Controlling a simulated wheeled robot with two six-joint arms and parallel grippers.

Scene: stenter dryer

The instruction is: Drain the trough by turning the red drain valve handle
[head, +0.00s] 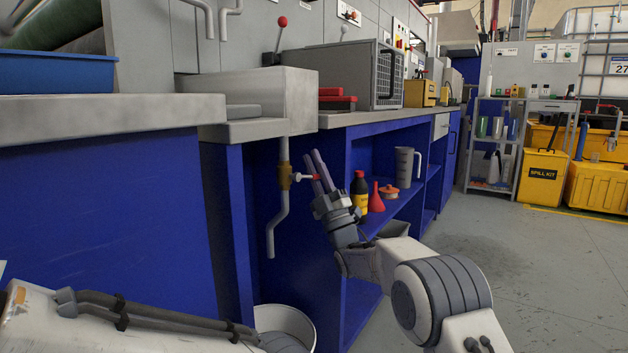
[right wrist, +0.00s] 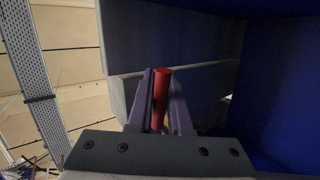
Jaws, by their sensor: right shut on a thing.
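The grey trough (head: 290,98) stands on the bench at centre left. A drain pipe (head: 279,222) comes down from it, with a brass valve body (head: 285,176) partway. The red drain valve handle (head: 314,177) sticks out to the right of the valve. My right gripper (head: 317,166) is at the handle, its fingers pointing up. In the right wrist view the red handle (right wrist: 161,96) stands between the two fingers, which are shut on it. My left forearm shows at the lower left; its gripper fingers are not visible.
A white bucket (head: 290,322) stands on the floor below the pipe, partly hidden by my left arm. A dark bottle (head: 359,191), a red funnel (head: 376,199) and a grey jug (head: 404,167) stand on the blue shelf near my right gripper. Open floor lies to the right.

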